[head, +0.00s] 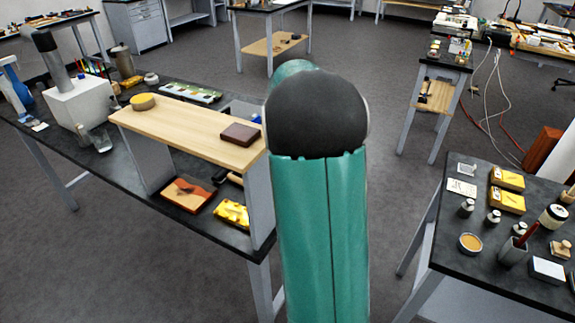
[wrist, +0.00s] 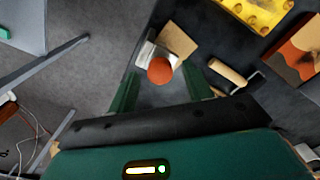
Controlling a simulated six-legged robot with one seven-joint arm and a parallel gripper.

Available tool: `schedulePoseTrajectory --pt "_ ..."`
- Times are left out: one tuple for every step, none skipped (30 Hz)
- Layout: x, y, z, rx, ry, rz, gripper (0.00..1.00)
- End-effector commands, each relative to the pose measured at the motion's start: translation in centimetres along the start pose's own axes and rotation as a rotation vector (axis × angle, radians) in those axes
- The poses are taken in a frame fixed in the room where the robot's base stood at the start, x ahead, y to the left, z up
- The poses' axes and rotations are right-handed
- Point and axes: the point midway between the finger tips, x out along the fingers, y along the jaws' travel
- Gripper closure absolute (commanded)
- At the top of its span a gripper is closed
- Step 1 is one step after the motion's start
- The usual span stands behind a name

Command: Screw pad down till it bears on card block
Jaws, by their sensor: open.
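In the wrist view, an orange round knob (wrist: 160,70) sits on a silver metal piece (wrist: 148,54), on the dark bench top. A flat tan block (wrist: 179,42), probably the card block, lies against the metal piece on its far right side. No separate pad can be made out, nor whether anything bears on the block. My gripper (wrist: 161,86) is open, its two green fingers apart to the left and right of the knob, which appears just beyond the fingertips and untouched. In the head view my green arm covers this spot.
A wooden-handled tool (wrist: 228,73) lies close to the right finger. A yellow holed piece (head: 232,213) and a red-brown board (head: 188,193) lie under the raised wooden shelf (head: 180,131). The shelf carries a brown box (head: 240,134) and a yellow disc (head: 143,101).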

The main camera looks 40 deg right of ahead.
Motion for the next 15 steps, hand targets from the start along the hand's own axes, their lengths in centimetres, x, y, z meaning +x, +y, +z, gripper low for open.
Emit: schedulePoseTrajectory --pt "-0.5 0.0 -0.1 0.0 0.002 0.0 0.5" --pt "-0.8 0.0 0.0 0.0 0.002 0.0 0.5" --pt "-1.4 0.0 0.0 0.0 0.002 0.0 0.5" --pt "-1.9 0.0 -0.1 0.0 0.004 0.001 0.5" --pt "-2.5 0.0 -0.1 0.0 0.004 0.001 0.5" --pt "-3.3 0.0 -0.1 0.0 0.006 0.001 0.5" --pt "-3.9 0.0 -0.1 0.0 0.005 0.001 0.5" --pt "-4.6 0.0 -0.1 0.0 0.005 0.001 0.5" --pt "-5.5 0.0 -0.1 -0.001 0.005 0.001 0.5" --pt "-6.2 0.0 -0.1 -0.001 0.006 0.001 0.5" --pt "-6.9 0.0 -0.1 -0.001 0.006 0.0 0.5" --pt "-7.8 0.0 -0.1 -0.001 0.006 0.0 0.5" --pt "-8.4 0.0 0.0 -0.001 0.005 0.0 0.5" --pt "-9.1 0.0 -0.1 -0.001 0.006 0.0 0.5" --pt "-9.9 0.0 -0.1 -0.001 0.005 0.0 0.5"
